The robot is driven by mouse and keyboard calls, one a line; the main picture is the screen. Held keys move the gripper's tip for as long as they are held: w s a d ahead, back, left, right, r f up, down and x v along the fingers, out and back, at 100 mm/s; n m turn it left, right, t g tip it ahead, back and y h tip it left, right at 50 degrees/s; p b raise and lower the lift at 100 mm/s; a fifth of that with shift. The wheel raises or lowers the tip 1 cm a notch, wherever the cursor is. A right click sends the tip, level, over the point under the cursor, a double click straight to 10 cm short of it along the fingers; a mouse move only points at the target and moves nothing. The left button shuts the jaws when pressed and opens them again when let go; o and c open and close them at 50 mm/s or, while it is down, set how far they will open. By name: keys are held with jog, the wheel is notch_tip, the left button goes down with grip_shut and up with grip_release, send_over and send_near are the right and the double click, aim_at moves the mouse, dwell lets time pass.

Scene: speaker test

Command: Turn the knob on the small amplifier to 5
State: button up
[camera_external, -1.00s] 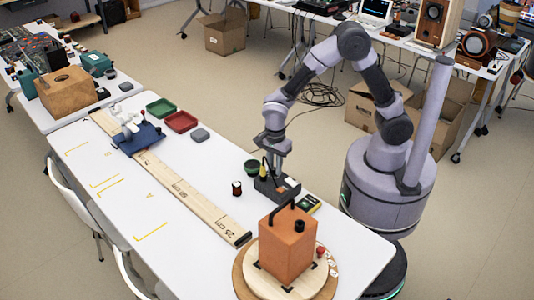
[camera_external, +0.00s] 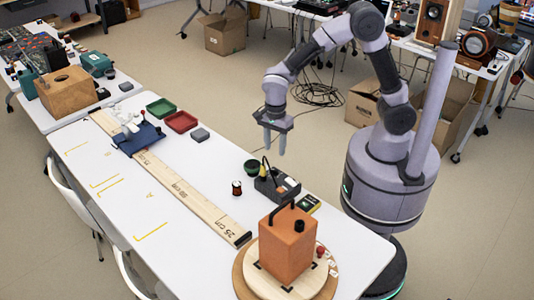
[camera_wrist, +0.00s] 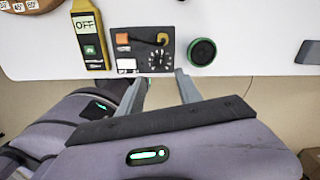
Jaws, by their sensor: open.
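The small amplifier (camera_external: 277,187) is a dark box on the white table near its right edge. In the wrist view its black top panel (camera_wrist: 141,50) shows an orange square, a yellow plug with a dark cable, a white label and a dial. The knob (camera_wrist: 158,61) sits inside a ring of white marks. Its setting is too small to read. My gripper (camera_external: 274,146) is open and empty, above and apart from the amplifier. In the wrist view my gripper's fingers (camera_wrist: 160,88) are spread on either side, just below the dial in the picture.
A yellow meter reading OFF (camera_wrist: 90,35) and a dark green bowl (camera_wrist: 202,53) flank the amplifier. A red-and-black spool (camera_external: 237,188) stands left of it. An orange box (camera_external: 287,245) stands on a round wooden board. A long wooden ruler (camera_external: 190,196) lies along the table.

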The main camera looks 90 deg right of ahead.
notch_tip(320, 180, up, 8)
jog(key=p, duration=0.2)
jog(key=s+a+r+n+t+y, duration=0.1)
jog(key=s+r+n+t, duration=0.2)
jog(key=s+r+n, duration=0.2)
jog(key=s+a+r+n+t+y, duration=0.1)
jog(key=s+r+n, duration=0.5)
jog(key=s+n, duration=0.6)
jog(key=a+n+t, duration=0.1)
jog(key=n, duration=0.2)
jog(key=shift+s+r+t, duration=0.2)
jog(key=shift+s+t, duration=0.05)
jog(key=shift+t, duration=0.15)
jog(key=shift+a, duration=0.1)
dwell(0.8)
